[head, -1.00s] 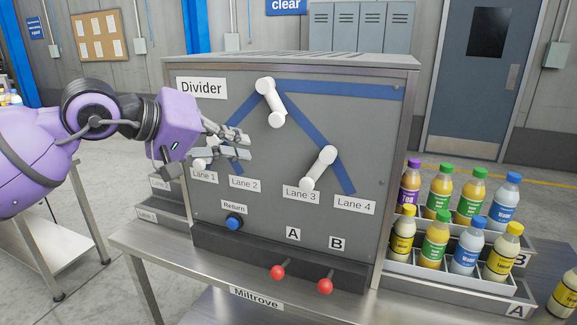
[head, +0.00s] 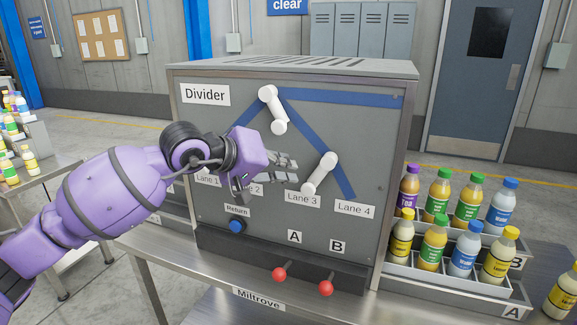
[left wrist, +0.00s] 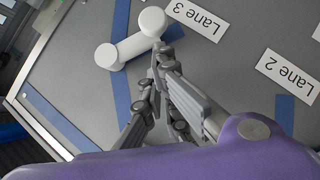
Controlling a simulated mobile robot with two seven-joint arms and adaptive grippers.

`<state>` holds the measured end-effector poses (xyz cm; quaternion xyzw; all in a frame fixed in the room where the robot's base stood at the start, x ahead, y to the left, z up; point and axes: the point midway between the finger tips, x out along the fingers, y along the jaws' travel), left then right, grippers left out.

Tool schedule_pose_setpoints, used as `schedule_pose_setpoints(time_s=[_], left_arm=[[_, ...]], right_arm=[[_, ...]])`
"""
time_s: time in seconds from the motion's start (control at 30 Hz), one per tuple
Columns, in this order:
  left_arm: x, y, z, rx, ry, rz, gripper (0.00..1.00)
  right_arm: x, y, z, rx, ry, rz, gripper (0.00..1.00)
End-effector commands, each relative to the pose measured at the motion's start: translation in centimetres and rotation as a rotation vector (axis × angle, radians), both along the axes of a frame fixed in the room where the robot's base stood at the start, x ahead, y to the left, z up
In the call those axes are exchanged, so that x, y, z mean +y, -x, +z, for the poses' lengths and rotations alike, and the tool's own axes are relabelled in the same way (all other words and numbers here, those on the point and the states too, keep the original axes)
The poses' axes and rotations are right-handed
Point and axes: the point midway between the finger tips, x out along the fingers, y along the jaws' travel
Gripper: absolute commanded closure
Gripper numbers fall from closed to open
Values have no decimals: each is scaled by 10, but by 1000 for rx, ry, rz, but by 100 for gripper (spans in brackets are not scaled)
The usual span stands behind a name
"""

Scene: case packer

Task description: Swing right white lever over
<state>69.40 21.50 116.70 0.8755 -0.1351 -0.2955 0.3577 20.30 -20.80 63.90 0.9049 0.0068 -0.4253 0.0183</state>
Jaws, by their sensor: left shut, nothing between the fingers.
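The right white lever (head: 320,173) is on the grey Divider panel (head: 355,125). Its upper end is on the blue line and its lower end points down-left, above the Lane 3 label (head: 303,198). My left gripper (head: 291,170) is shut and empty, just left of this lever in the head view. In the left wrist view the lever (left wrist: 128,46) lies just beyond the fingertips (left wrist: 157,68); I cannot tell whether they touch. The top white lever (head: 273,110) tilts down-right. My left arm hides the left part of the panel. My right gripper is not in view.
A blue Return button (head: 236,226) and two red knobs (head: 279,274) (head: 326,288) sit low on the machine. Bottles stand in trays (head: 455,290) at its right. The panel right of the lever is clear.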

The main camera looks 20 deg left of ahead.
Motion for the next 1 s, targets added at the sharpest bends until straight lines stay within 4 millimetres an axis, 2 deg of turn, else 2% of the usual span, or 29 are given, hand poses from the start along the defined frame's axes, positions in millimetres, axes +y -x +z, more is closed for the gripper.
schedule_pose_setpoints(time_s=[0.13, 0.57, 0.8, 1.0], left_arm=[[-7, -1, -6, 0, 1, 0, 100], [-8, -1, -9, 1, 3, 1, 100], [-8, -1, -16, 6, 48, 1, 100], [-9, -1, -17, 5, 76, 1, 100]], right_arm=[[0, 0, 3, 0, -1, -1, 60], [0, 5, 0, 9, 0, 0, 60], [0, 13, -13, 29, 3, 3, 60], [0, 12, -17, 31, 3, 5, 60]])
